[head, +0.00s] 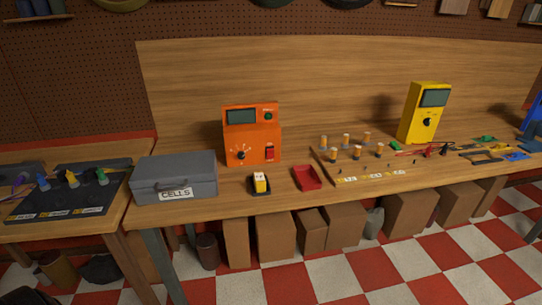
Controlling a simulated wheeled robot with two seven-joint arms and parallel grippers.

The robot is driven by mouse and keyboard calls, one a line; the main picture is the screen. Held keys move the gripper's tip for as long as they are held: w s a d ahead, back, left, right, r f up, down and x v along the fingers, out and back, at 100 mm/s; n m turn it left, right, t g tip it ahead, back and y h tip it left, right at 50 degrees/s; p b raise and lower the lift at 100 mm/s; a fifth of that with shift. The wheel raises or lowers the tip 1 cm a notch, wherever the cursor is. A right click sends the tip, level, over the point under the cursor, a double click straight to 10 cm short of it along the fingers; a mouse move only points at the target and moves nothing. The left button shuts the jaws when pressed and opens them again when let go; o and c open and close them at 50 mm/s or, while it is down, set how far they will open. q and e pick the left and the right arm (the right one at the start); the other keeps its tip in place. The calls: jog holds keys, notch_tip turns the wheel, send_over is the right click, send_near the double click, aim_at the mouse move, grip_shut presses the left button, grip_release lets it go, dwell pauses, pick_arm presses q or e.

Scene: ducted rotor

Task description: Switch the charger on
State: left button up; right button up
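An orange device (252,137), which looks like the charger, stands upright on the wooden bench against the back board, left of centre in the head view. The screen looks blank, and the switch position is too small to tell. A pale and yellow block (260,182) sits in a small black holder in front of it. Neither of my grippers shows.
A grey box labelled CELLS (175,180) stands left of the orange device. A red tray (307,178) lies to its right, before a rack with several cylinders (357,153). A yellow meter (426,113) stands further right. A dark mat (68,195) with coloured pieces lies far left.

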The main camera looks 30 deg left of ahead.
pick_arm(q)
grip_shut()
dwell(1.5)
